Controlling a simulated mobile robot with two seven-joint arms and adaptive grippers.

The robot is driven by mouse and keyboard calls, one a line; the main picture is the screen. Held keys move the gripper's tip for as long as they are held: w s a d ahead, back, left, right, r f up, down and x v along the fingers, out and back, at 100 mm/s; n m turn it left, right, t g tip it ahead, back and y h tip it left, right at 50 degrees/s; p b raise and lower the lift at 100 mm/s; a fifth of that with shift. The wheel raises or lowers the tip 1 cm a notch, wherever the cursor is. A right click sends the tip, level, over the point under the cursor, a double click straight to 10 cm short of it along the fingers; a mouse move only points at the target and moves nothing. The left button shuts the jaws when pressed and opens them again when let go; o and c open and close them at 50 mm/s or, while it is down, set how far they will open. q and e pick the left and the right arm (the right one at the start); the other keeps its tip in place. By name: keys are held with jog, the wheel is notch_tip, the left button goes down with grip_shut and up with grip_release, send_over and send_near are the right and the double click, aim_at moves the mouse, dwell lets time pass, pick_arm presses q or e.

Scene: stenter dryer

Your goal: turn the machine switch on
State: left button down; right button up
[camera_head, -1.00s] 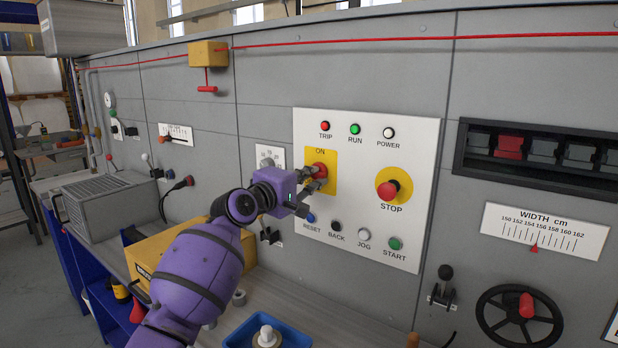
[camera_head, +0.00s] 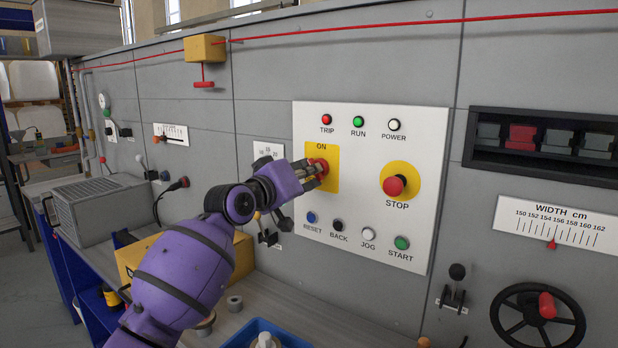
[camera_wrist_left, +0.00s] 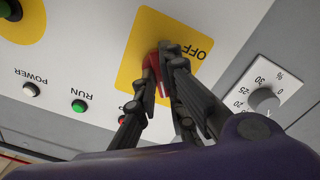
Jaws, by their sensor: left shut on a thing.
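The machine switch is a red knob (camera_head: 321,165) on a yellow plate (camera_head: 330,180) on the white control panel. The plate reads ON at its top in the head view; OFF shows upside down on the same plate (camera_wrist_left: 190,25) in the left wrist view. My left gripper (camera_head: 316,172) is at the plate with its fingers shut on the red knob. In the left wrist view the fingers straddle the knob (camera_wrist_left: 153,70), which is partly hidden by them. The knob's exact angle is hard to tell. My right gripper is not in view.
The red STOP button (camera_head: 393,186) is right of the switch. TRIP, RUN and POWER lamps (camera_head: 358,121) are above, and RESET, BACK, JOG and START buttons (camera_head: 368,234) below. A dial (camera_wrist_left: 264,99) is beside the panel. A handwheel (camera_head: 538,318) is at lower right.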

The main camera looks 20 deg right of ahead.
pick_arm(q)
jog(key=shift+m+b, duration=0.95)
jog(key=shift+m, duration=2.65)
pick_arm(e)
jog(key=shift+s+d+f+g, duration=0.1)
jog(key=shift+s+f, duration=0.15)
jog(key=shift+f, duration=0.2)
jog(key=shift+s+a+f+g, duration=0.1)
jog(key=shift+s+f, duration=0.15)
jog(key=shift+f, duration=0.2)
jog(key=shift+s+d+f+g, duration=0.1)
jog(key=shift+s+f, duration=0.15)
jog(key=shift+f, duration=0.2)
pick_arm(q)
jog(key=c, duration=1.8)
grip_release()
jog(key=shift+c, duration=0.2)
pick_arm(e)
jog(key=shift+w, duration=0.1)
pick_arm(q)
jog(key=v, duration=1.2)
